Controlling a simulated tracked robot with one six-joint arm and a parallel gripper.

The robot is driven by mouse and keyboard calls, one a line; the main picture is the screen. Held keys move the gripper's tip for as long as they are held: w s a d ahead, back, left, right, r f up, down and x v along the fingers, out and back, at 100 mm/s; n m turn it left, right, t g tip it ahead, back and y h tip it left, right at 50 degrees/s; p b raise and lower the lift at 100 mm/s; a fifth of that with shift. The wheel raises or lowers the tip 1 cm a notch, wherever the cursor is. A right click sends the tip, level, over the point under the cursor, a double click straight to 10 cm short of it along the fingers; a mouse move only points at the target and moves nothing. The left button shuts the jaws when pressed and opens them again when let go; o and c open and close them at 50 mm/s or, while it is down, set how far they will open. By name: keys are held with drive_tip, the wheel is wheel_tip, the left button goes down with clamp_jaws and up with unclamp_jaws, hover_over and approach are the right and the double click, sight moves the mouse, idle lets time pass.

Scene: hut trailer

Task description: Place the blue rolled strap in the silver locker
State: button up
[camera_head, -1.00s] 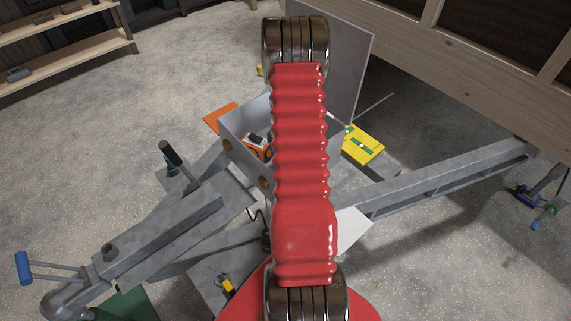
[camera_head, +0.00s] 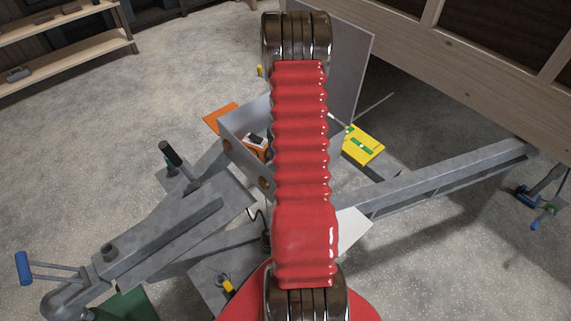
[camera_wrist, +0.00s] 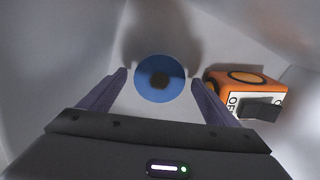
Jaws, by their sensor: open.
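The blue rolled strap (camera_wrist: 145,82) is a round blue disc with a dark centre. In the wrist view it sits on the pale floor of the silver locker, between my gripper's fingers. My gripper (camera_wrist: 159,77) is open, one finger on each side of the strap, with small gaps seen. In the head view the silver locker (camera_head: 237,158) is an open grey box with its lid (camera_head: 347,65) raised. My red arm covers part of the locker there, and hides my gripper and the strap.
An orange and white box with a black switch (camera_wrist: 245,92) lies close to the right finger; it also shows in the head view (camera_head: 256,146). The locker walls enclose the space. A yellow case (camera_head: 363,145) and an orange item (camera_head: 220,118) lie outside. Trailer beams (camera_head: 440,180) surround the locker.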

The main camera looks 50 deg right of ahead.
wheel_tip(320, 180, up, 10)
idle(0.5)
drive_tip(key=shift+a+r, duration=0.1)
idle(0.5)
drive_tip(key=w+a+r+n+t+h, duration=0.1)
drive_tip(key=w+a+r+n, duration=0.25)
drive_tip(key=a+r, duration=0.7)
drive_tip(key=w+a+r+n+t, duration=0.15)
drive_tip(key=a+r+n, duration=0.35)
drive_tip(key=a+r, duration=0.6)
drive_tip(key=s+a+r+n+t, duration=0.1)
drive_tip(key=s+a+r+n, duration=0.1)
drive_tip(key=a, duration=0.5)
drive_tip(key=s+a+r+n+t, duration=0.1)
drive_tip(key=s+a+r+n, duration=0.1)
drive_tip(key=s+a+n, duration=0.2)
drive_tip(key=s+a+r+n+t+y, duration=0.1)
drive_tip(key=s+a+r+n, duration=0.1)
drive_tip(key=s+a, duration=0.4)
drive_tip(key=a+n, duration=0.1)
drive_tip(key=a, duration=0.2)
drive_tip(key=shift+a+r, duration=0.25)
drive_tip(key=shift+a, duration=0.05)
drive_tip(key=shift+c, duration=0.5)
